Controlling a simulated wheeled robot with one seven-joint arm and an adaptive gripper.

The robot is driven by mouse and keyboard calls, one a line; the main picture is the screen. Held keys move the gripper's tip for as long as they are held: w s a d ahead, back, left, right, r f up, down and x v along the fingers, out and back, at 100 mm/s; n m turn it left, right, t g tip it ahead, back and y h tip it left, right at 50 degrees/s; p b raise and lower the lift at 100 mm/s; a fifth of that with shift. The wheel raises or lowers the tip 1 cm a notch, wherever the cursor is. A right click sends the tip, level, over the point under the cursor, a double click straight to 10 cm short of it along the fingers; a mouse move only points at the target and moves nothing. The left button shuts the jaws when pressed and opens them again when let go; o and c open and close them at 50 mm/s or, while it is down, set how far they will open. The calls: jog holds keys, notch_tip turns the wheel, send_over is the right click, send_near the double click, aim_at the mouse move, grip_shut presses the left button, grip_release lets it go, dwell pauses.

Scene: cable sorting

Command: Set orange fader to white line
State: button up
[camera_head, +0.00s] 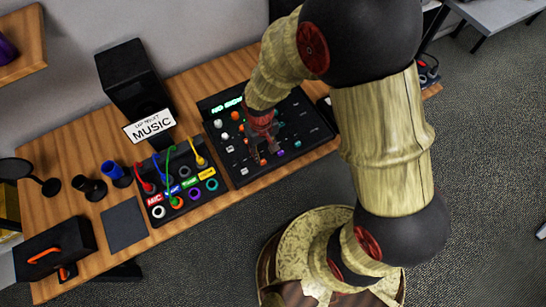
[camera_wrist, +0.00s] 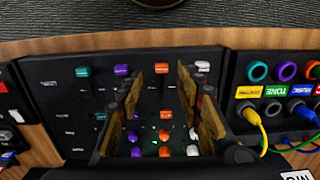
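The orange fader (camera_wrist: 162,68) is a small cap on the black mixer panel (camera_wrist: 60,110), in a row with teal, purple and white caps. In the wrist view it shows between the tips of my gripper (camera_wrist: 159,82). My gripper's two fingers are apart, with no object clearly held; whether they touch the fader I cannot tell. In the head view my gripper (camera_head: 262,148) is low over the mixer's front part, and the orange fader (camera_head: 263,162) shows just below it. I cannot make out the white line clearly in either view.
A cable box (camera_head: 184,215) with colored plugs and sockets stands left of the mixer. A "MUSIC" sign (camera_head: 149,125) and a black speaker (camera_head: 130,78) stand behind it. Orange and other knobs (camera_wrist: 165,115) sit beneath my fingers in the wrist view.

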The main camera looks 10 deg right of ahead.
aim_at(263, 161)
jog(key=shift+w, duration=0.3)
jog(key=f, duration=0.2)
jog(key=f+b, duration=0.1)
jog(key=f, duration=0.2)
jog(key=f+b, duration=0.1)
jog(key=f, duration=0.1)
jog(key=shift+a+f, duration=0.25)
jog(key=shift+f, duration=0.05)
jog(key=shift+w, duration=0.1)
jog(key=shift+c, duration=1.1)
grip_shut()
